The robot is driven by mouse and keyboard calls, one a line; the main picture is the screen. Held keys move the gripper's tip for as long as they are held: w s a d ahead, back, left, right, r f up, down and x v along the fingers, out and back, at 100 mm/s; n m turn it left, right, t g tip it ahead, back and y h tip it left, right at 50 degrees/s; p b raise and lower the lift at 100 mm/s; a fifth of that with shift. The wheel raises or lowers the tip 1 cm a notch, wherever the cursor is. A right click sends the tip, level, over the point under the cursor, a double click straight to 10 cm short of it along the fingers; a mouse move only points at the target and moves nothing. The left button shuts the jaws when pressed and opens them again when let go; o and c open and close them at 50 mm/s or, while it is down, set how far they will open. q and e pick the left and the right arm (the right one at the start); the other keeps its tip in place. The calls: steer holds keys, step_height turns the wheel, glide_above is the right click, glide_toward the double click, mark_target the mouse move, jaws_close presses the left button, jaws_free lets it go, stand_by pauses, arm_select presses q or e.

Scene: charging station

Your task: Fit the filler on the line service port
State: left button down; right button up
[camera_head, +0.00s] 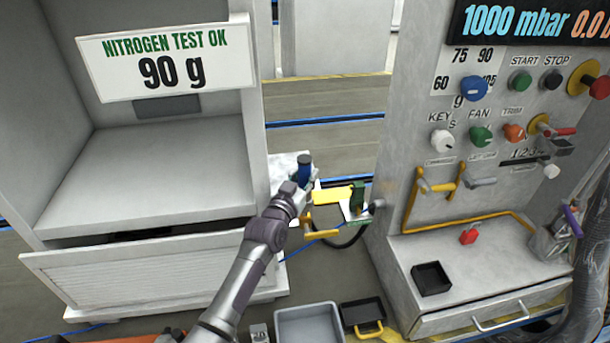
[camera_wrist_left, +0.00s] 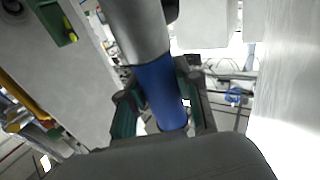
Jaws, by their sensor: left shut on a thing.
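My left gripper (camera_head: 301,184) is shut on a blue and grey cylinder, which I take to be the filler (camera_head: 305,166). It holds the cylinder above the gap between the white cabinet and the grey console. In the left wrist view the gripper's dark fingers (camera_wrist_left: 163,105) close around the blue part of the filler (camera_wrist_left: 160,92), and its grey metal part runs to the top edge. A green fitting (camera_head: 357,197) stands right of the gripper, by the console's side, apart from the filler. I cannot tell which part is the line service port. My right gripper does not show.
The white cabinet (camera_head: 155,185) stands left and the control console (camera_head: 400,165) right. A yellow bar (camera_head: 333,196) and a dark hose (camera_head: 352,238) lie close to my left gripper. A grey tray (camera_head: 308,325) and a small black tray (camera_head: 362,312) are below. A black box (camera_head: 432,278) sits on the console ledge.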

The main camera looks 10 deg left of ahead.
mark_target(305, 161)
arm_select(q)
steer(key=shift+f, duration=0.3)
steer(key=c, duration=0.7)
jaws_free()
steer(key=shift+f, duration=0.1)
step_height(305, 161, up, 10)
steer(key=shift+r, duration=0.1)
steer(key=shift+s, duration=0.1)
